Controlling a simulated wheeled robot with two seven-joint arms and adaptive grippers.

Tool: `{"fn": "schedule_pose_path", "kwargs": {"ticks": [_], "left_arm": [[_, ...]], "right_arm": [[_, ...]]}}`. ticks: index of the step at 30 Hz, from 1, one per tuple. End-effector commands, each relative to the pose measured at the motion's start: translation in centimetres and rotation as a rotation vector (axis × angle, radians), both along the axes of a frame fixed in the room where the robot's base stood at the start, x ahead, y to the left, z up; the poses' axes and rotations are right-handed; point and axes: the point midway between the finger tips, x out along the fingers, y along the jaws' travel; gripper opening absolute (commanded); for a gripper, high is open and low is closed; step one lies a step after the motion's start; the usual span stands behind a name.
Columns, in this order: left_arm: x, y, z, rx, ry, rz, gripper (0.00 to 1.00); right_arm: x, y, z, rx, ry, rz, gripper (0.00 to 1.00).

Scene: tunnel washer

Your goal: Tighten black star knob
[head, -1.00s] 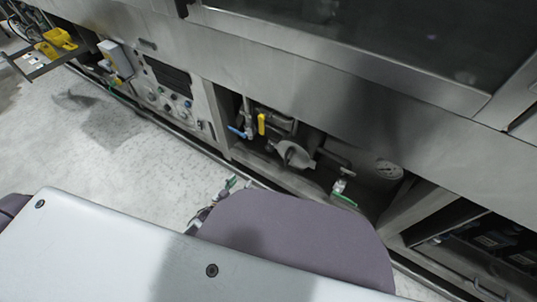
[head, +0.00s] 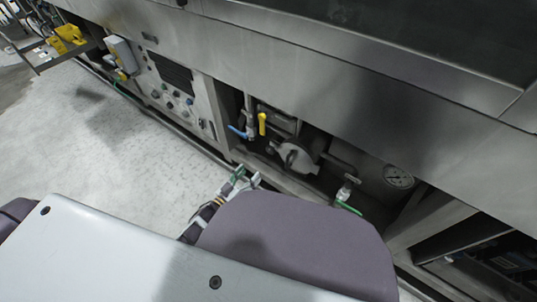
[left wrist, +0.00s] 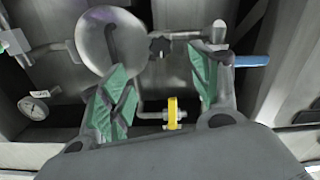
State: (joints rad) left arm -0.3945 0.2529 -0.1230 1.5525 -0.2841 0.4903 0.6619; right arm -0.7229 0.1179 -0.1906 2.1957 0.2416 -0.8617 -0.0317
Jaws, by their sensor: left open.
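The black star knob (left wrist: 160,46) shows in the left wrist view, beside a round grey metal cover (left wrist: 108,40) at the end of a metal bar. In the head view the cover (head: 297,157) sits in the recess of the machine, and I cannot make out the knob. My left gripper (left wrist: 158,75) is open, with its green-padded fingers apart and nothing between them. The knob appears beyond the fingertips, between them in the picture. In the head view the left gripper (head: 240,181) is in front of the recess. My right gripper is not in view.
A yellow handle (head: 262,123) and a blue handle (head: 238,132) are left of the cover in the head view. A green-handled valve (head: 348,207) and a pressure gauge (head: 398,177) are to its right. The light floor (head: 110,150) is clear in front.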

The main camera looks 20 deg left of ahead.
Motion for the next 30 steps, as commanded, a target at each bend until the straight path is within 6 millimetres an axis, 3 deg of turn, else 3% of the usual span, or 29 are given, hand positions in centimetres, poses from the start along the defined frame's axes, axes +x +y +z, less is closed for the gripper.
{"fn": "schedule_pose_path", "kwargs": {"ticks": [11, 30], "left_arm": [[1.5, -0.5, -0.1, -0.001, -0.001, 0.000, 0.63], [7.7, -2.8, -0.2, 0.000, -0.001, 0.000, 0.63]], "right_arm": [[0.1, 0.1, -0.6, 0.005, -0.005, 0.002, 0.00], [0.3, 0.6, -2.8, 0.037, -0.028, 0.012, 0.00]]}}
